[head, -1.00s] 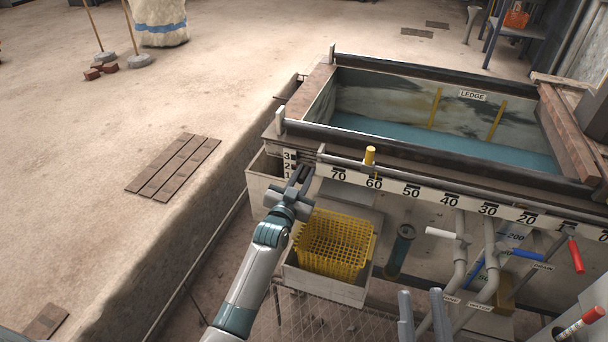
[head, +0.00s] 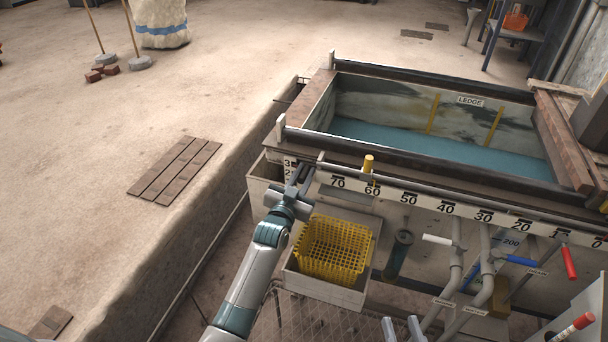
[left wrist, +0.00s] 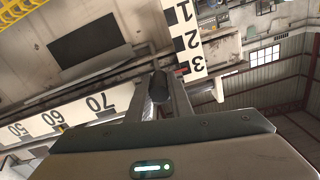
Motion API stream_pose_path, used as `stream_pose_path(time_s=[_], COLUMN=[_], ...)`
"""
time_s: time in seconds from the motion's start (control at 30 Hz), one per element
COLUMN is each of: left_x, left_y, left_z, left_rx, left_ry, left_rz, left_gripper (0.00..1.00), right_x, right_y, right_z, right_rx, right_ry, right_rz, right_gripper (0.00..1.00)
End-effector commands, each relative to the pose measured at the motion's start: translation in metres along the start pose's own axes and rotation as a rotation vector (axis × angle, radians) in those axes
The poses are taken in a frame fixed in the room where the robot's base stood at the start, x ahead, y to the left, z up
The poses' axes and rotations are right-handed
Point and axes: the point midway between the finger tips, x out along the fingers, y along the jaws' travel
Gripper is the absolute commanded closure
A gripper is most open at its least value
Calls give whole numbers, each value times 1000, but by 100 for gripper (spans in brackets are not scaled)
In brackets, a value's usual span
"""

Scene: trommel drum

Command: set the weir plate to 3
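The weir scale (left wrist: 189,40), a white strip with black 1, 2 and 3, stands at the tank's left end; in the head view it is partly hidden by my gripper (head: 290,162). A small red mark (left wrist: 182,72) shows at the strip's edge beside the 3. In the left wrist view my left gripper (left wrist: 160,80) has its fingers on both sides of a dark round knob (left wrist: 158,88), seemingly closed on it. The weir plate itself is not clearly seen. My right gripper (head: 402,330) shows only as two fingertips, apart, with nothing visible between them.
The tank (head: 440,148) holds blue water. A long scale (head: 448,208) runs along its front with a yellow-topped slider (head: 369,164) near 60. A yellow basket (head: 333,248) sits below. Pipes with white, blue and red (head: 569,262) handles stand at right.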

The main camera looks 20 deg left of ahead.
Motion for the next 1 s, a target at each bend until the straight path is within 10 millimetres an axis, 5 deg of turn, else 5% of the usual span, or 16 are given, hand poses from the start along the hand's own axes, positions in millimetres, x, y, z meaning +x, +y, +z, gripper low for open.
stream_pose_path(time_s=[0.07,0.57,1.0], left_x=[2,0,0], left_y=[-2,1,7], left_z=[-8,0,30], left_rx=[1,0,1], left_ry=[13,1,-1], left_rz=[-3,0,1], left_gripper=[63,63,63], right_x=[0,0,2], right_y=[0,0,4], right_z=[-1,1,31], right_rx=[0,-1,-1], right_ry=[1,2,2], right_rz=[0,0,0], right_gripper=[69,69,69])
